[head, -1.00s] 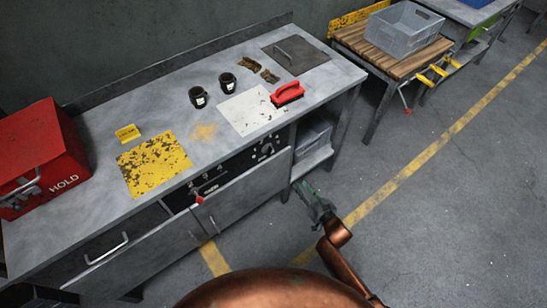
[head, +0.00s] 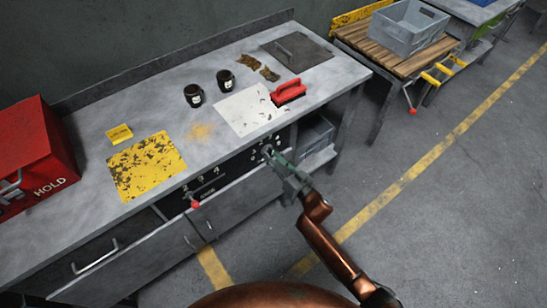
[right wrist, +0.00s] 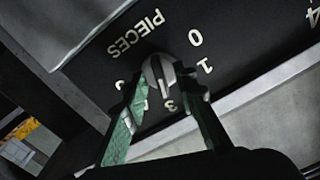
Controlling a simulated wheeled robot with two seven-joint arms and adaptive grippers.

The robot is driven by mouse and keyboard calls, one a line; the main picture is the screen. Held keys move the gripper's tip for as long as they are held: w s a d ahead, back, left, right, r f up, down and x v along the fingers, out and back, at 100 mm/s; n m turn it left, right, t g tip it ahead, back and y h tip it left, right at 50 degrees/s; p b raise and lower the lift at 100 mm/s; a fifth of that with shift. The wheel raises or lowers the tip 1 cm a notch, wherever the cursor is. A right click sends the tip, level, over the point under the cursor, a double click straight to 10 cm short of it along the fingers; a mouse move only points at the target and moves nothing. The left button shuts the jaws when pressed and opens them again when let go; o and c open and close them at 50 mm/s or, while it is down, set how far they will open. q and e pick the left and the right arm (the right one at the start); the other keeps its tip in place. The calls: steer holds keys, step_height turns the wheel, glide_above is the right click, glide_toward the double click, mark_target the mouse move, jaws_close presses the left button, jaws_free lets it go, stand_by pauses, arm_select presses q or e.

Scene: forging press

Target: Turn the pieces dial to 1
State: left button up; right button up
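Which mark the dial points at I cannot tell. My right gripper (right wrist: 163,82) has its two green fingers on either side of the knob, apart, with no clear closing on it. In the head view my right gripper (head: 271,156) reaches the panel's right end and hides the dial. My left gripper is out of view.
The panel sits in the front of a grey bench (head: 230,140). A red-tipped lever (head: 195,204) stands out left of my gripper. Floor in front is clear.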

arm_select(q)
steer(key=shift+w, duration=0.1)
arm_select(e)
steer(key=shift+c, duration=0.4)
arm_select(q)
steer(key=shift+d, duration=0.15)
arm_select(e)
jaws_close()
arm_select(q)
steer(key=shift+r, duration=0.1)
arm_select(e)
steer(key=shift+r+n, duration=0.1)
steer(key=shift+n, duration=0.2)
steer(key=n+p, duration=0.2)
steer(key=n, duration=0.9)
steer(key=shift+n, duration=0.4)
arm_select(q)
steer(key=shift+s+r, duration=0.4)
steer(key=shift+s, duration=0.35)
arm_select(e)
steer(key=shift+f+n, duration=0.2)
steer(key=shift+n, duration=1.5)
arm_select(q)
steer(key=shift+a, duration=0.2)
